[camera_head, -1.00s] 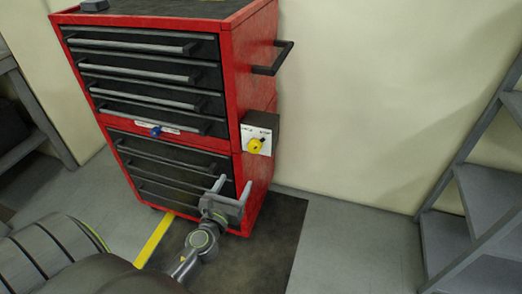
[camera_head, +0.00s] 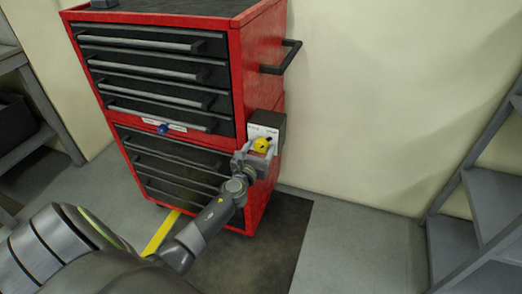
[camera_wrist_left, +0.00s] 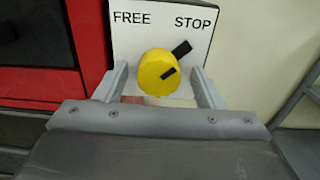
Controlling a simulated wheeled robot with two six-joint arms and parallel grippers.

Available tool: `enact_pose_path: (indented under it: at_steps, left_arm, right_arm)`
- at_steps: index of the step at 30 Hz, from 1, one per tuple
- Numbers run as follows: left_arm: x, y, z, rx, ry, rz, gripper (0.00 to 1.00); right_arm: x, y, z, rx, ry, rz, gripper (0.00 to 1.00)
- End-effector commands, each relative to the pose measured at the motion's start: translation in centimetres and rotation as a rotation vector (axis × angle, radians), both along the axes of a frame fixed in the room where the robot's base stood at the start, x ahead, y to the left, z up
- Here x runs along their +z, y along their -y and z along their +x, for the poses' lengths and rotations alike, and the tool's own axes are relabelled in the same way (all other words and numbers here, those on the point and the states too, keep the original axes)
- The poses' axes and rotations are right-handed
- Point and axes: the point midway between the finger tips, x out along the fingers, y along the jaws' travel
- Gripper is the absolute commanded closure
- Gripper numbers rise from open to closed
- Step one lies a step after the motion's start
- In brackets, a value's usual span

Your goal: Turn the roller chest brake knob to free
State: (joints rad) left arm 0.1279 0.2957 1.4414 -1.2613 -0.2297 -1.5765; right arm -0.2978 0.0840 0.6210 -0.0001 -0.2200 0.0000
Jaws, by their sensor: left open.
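The red roller chest (camera_head: 262,60) stands against the wall. On its right side is a white plate (camera_wrist_left: 120,45) marked FREE at left and STOP at right. The yellow brake knob (camera_wrist_left: 158,72) sits on this plate, and its black pointer (camera_wrist_left: 181,48) is turned up and right toward STOP. The knob also shows in the head view (camera_head: 261,145). My left gripper (camera_head: 256,157) is open just in front of the knob. In the left wrist view its fingers (camera_wrist_left: 160,84) stand to the left and right of the knob, with gaps. My right gripper is not in view.
A black side handle (camera_head: 283,58) sticks out above the knob plate. A small blue knob (camera_head: 163,129) is on the chest front. A grey shelf rack (camera_head: 480,200) stands at right, with open floor between it and the chest.

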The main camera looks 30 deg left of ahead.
Motion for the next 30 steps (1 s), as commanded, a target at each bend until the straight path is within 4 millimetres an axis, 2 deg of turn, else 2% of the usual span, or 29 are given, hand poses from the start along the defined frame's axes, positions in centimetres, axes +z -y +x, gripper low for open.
enact_pose_path:
  at_steps: [8, 18, 30]
  left_arm:
    - [0.03, -0.04, 0.10, 0.000, 0.000, 0.000, 0.37]
    - [0.01, -0.01, 0.08, -0.001, 0.000, 0.000, 0.81]
    - [-0.10, 0.04, 0.07, -0.001, 0.018, -0.078, 0.82]
  right_arm:
    - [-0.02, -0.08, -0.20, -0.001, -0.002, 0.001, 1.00]
    - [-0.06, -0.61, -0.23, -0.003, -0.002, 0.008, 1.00]
    - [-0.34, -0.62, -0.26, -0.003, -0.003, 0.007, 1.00]
